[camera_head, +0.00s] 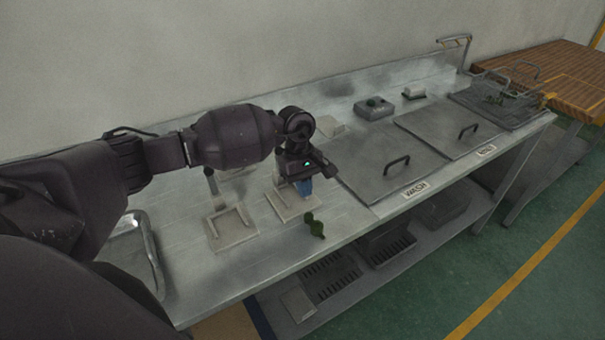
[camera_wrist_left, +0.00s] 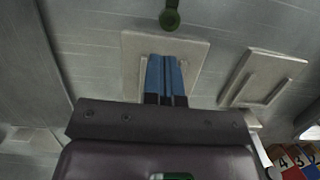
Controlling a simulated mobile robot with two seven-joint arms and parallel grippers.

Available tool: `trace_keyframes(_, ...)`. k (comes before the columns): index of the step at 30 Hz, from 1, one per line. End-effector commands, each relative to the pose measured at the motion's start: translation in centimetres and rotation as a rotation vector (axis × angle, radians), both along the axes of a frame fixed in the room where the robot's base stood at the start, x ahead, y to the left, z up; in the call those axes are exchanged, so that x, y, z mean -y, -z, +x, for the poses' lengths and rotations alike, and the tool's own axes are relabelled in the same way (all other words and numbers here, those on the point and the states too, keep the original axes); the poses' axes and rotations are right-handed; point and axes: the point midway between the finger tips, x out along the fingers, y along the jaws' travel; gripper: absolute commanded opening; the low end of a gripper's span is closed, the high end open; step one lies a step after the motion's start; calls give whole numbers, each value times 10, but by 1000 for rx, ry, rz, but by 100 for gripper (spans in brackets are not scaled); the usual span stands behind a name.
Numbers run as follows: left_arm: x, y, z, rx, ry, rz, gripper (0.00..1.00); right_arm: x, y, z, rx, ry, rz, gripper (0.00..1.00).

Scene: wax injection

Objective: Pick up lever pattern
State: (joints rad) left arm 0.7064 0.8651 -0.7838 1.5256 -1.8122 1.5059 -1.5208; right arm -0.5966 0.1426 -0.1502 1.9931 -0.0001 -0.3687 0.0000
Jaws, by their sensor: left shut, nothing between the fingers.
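A small dark green lobed piece (camera_head: 315,225), which looks like the lever pattern, lies on the grey bench near its front edge. One rounded end of it also shows at the top of the left wrist view (camera_wrist_left: 170,17). My left gripper (camera_head: 304,189) is shut and empty, its blue fingers side by side. It is above a pale square fixture plate (camera_head: 280,209), behind the green piece and apart from it. In the left wrist view the fingers (camera_wrist_left: 165,62) cover part of that plate. My right gripper is not in view.
A second pale fixture plate (camera_head: 230,229) lies to the left. To the right are a closed lid (camera_head: 375,180) with a handle, marked WASH, and another closed lid (camera_head: 452,130). A grey box (camera_head: 367,112) stands at the back. Racks (camera_head: 330,277) are on the shelf below.

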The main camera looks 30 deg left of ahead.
Motion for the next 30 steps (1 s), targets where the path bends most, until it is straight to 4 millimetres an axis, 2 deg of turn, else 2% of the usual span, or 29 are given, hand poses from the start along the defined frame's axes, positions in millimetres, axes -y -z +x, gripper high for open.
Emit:
trace_keyframes(4, 5, 21, -3, -2, -1, -1, 0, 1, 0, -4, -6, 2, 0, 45)
trace_keyframes(10, 8, 36, -5, 0, 0, -1, 0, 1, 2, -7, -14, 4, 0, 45)
trace_keyframes(23, 9, 40, -6, 1, 0, -1, 0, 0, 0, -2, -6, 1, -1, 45)
trace_keyframes(30, 35, 40, -22, 1, 3, 0, 0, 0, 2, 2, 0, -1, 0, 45)
